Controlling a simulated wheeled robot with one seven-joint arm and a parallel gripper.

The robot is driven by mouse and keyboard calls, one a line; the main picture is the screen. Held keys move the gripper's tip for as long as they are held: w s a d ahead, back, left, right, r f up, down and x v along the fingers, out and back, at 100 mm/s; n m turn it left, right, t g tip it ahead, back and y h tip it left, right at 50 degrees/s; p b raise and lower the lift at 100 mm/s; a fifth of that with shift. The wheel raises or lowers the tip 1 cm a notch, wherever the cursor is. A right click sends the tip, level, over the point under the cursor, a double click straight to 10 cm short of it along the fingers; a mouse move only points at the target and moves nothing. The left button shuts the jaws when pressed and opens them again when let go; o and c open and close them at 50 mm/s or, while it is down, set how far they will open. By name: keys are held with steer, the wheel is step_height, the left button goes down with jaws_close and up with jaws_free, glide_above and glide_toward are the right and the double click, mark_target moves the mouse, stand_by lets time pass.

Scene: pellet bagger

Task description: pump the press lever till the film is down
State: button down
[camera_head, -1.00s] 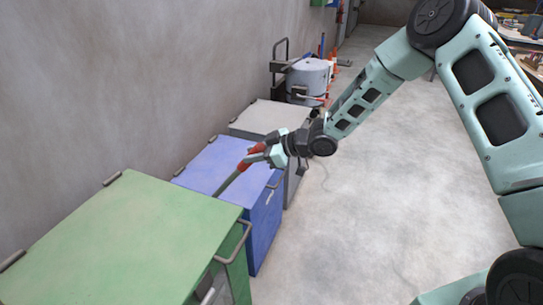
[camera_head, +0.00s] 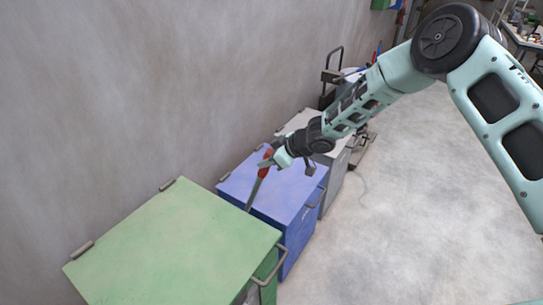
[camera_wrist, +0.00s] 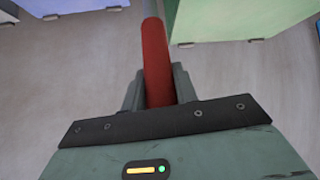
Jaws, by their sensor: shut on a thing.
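The press lever has a red grip (camera_head: 265,163) and a thin grey shaft (camera_head: 256,189). The shaft slopes down and left to the edge of the green cabinet top. Its lower end is hidden there. My gripper (camera_head: 272,155) is shut on the red grip, above the blue cabinet in the head view. In the wrist view the red grip (camera_wrist: 155,50) stands between the two fingers of my gripper (camera_wrist: 157,88) and reaches out past them. The film cannot be made out in either view.
A green cabinet (camera_head: 175,245) stands in front, with a blue cabinet (camera_head: 285,185) and a light grey cabinet (camera_head: 340,155) behind it along the wall. A hand truck (camera_head: 332,75) stands farther back. The concrete floor at right (camera_head: 420,190) is open.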

steer(key=shift+a+r, duration=0.1)
steer(key=c, duration=1.1)
jaws_free()
steer(key=b+v, duration=0.1)
steer(key=v, duration=1.6)
steer(key=shift+d, duration=0.2)
